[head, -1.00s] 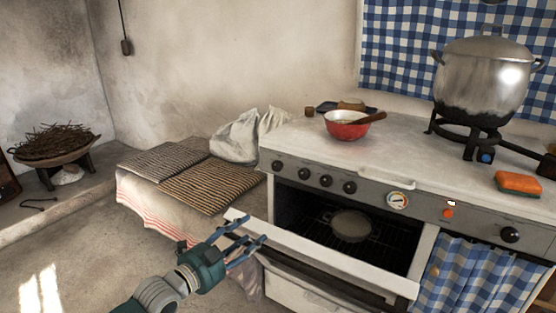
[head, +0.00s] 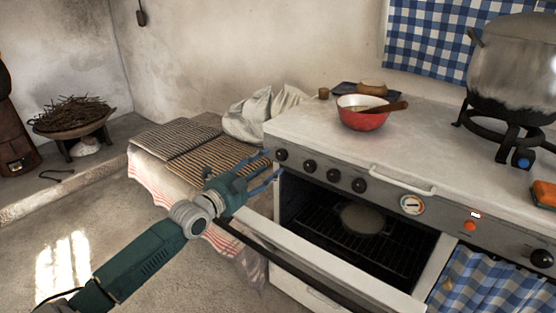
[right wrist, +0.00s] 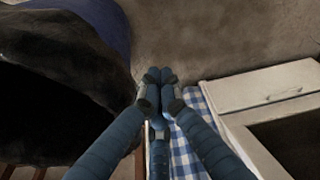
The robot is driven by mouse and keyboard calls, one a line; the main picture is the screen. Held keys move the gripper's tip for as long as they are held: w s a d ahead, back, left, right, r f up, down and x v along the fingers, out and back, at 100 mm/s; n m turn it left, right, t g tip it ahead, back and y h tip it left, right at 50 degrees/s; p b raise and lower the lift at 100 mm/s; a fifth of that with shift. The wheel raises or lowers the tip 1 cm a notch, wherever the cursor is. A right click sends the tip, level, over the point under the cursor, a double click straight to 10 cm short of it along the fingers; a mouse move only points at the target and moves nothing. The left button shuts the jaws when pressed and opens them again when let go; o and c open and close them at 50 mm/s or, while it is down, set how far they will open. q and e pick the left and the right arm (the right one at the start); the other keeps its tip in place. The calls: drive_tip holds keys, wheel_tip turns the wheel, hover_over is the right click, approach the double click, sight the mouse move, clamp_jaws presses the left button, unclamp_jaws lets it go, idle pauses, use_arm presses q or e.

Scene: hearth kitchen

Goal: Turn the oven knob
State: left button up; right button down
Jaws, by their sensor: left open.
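The stove (head: 300,128) has a row of black knobs on its front panel, from the leftmost knob (head: 281,154) past a second knob (head: 309,165) to a round dial (head: 411,204); another black knob (head: 542,258) sits at the far right. Which one is the oven knob is not marked legibly. My left gripper (head: 274,166) is open and empty, its blue fingertips close to the leftmost knob; contact cannot be told. My right gripper (right wrist: 159,76) shows only in the right wrist view, fingers together with nothing visible between them.
The oven door (head: 340,260) hangs open below the panel, with a round pan (head: 361,218) on the rack inside. A towel rail (head: 400,182) juts out above the panel. Woven mats (head: 215,155) lie left.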

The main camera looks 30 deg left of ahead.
sight(279, 157)
use_arm(q)
drive_tip(key=shift+w+d+b, duration=0.15)
drive_tip(key=shift+w+b, duration=0.05)
drive_tip(key=shift+w, duration=1.25)
drive_tip(key=shift+w+d+b, duration=0.1)
drive_tip(key=shift+w+b, duration=0.05)
drive_tip(key=shift+w, duration=1.25)
use_arm(e)
drive_tip(key=shift+r, duration=1.7)
use_arm(q)
drive_tip(key=c, duration=1.2)
use_arm(e)
drive_tip(key=shift+w, duration=0.1)
